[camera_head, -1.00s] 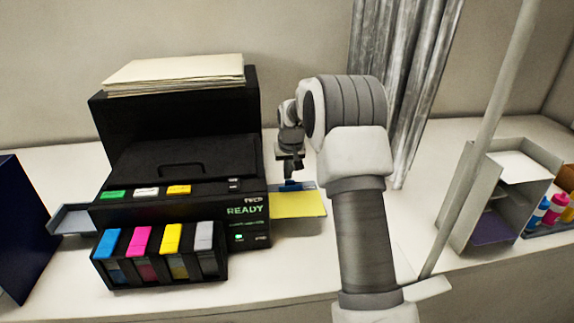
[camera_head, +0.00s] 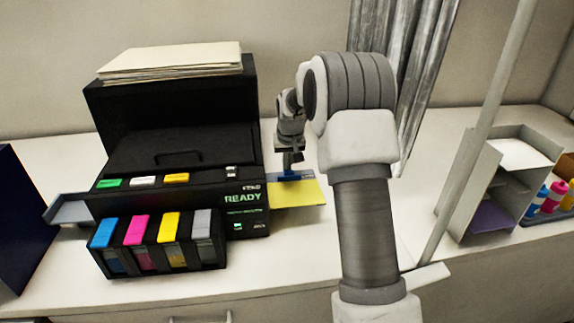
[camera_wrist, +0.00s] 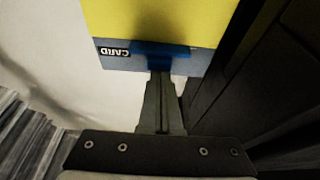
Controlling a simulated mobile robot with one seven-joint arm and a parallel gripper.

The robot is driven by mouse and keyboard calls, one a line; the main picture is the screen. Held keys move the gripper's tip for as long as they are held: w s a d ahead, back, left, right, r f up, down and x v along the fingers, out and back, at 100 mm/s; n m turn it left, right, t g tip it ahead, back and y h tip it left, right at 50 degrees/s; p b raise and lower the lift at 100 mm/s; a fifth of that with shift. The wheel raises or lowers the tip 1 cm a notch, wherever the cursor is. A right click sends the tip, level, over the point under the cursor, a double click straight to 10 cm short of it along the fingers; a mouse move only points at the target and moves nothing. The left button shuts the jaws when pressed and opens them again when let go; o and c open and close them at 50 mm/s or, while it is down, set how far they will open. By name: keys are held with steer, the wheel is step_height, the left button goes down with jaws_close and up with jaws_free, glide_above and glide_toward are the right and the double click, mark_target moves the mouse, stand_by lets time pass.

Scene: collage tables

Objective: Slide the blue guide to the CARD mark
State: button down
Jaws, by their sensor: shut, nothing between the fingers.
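The blue guide (camera_wrist: 160,54) sits on the grey-blue edge of the printer's right-hand tray (camera_wrist: 195,63), beside the yellow sheet (camera_wrist: 140,18). The CARD mark (camera_wrist: 115,51) is a small black-and-white label on that edge, just left of the guide in the wrist view. My gripper (camera_wrist: 161,78) is shut and empty, with its fingertips at the guide's outer side; I cannot tell if they touch. In the head view my gripper (camera_head: 289,168) points down at the tray's far edge, above the yellow sheet (camera_head: 298,194), and the guide is small there.
The black printer (camera_head: 180,140) stands left of my gripper, its dark side close by in the wrist view. Ink cartridges (camera_head: 155,245) sit at its front. A grey curtain (camera_head: 405,70) hangs behind my arm. A grey organizer (camera_head: 510,180) stands right. The table right of the tray is clear.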

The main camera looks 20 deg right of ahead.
steer(key=shift+r, duration=0.1)
steer(key=b+v, duration=0.1)
steer(key=v, duration=1.5)
steer(key=s+a+r, duration=0.4)
steer(key=s, duration=0.3)
steer(key=s+a+f, duration=0.1)
steer(key=s+a, duration=0.1)
steer(key=s, duration=0.7)
steer(key=s+a+f+n+t, duration=0.1)
steer(key=s+a+f, duration=0.1)
steer(key=s, duration=0.6)
steer(key=s+a+f+n, duration=0.1)
steer(key=s+a+f, duration=0.1)
steer(key=s, duration=0.7)
steer(key=shift+s+a+f+t+y, duration=0.2)
steer(key=shift+s+a+t+y, duration=0.2)
steer(key=shift+a, duration=0.35)
steer(key=shift+f, duration=0.1)
